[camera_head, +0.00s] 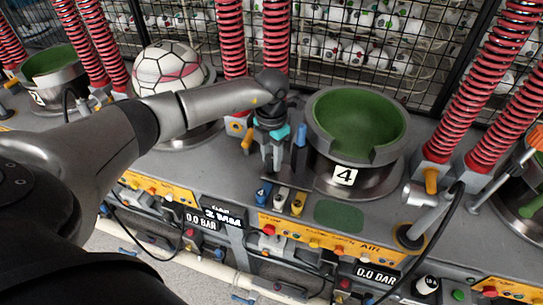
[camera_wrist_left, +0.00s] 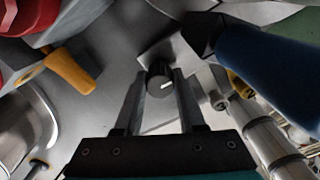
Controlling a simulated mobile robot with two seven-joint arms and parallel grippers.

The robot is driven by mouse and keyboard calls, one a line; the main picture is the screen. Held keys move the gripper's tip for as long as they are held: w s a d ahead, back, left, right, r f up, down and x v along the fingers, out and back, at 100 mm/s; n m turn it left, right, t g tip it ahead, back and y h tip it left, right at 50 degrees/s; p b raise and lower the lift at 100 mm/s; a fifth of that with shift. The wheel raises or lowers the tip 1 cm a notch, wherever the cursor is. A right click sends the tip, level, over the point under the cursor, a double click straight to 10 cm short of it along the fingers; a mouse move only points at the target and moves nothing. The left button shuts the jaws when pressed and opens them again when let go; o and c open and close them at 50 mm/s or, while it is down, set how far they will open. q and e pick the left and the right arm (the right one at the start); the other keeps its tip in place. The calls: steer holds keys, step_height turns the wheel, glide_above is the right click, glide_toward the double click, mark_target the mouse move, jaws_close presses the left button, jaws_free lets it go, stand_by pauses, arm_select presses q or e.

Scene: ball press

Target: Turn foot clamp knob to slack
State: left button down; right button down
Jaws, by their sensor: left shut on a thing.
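My left gripper (camera_head: 271,160) reaches down to the grey bench just left of the press cup marked 4 (camera_head: 313,135). In the left wrist view its two fingers (camera_wrist_left: 160,92) are shut on a small black knob (camera_wrist_left: 159,78), one on each side. The knob stands on a pale square plate (camera_wrist_left: 158,48). A white pointer mark on the knob points right and slightly up in that view. The knob is hidden behind the gripper in the head view. No writing for its settings can be read. My right gripper is not in view.
A blue-handled part (camera_wrist_left: 258,60) stands close to the right finger, and an orange lever (camera_wrist_left: 70,70) lies to the left. A ball (camera_head: 168,72) sits in the cup at left. Red springs (camera_head: 230,38) rise behind. Blue, white and yellow switches (camera_head: 281,198) sit in front.

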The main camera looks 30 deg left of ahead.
mark_target(271, 157)
arm_select(q)
steer(key=shift+n, duration=0.3)
steer(key=c, duration=0.5)
jaws_free()
step_height(271, 157, up, 15)
steer(key=shift+r+b, duration=0.2)
steer(key=shift+b, duration=0.15)
steer(key=shift+f, duration=0.1)
stand_by(0.4)
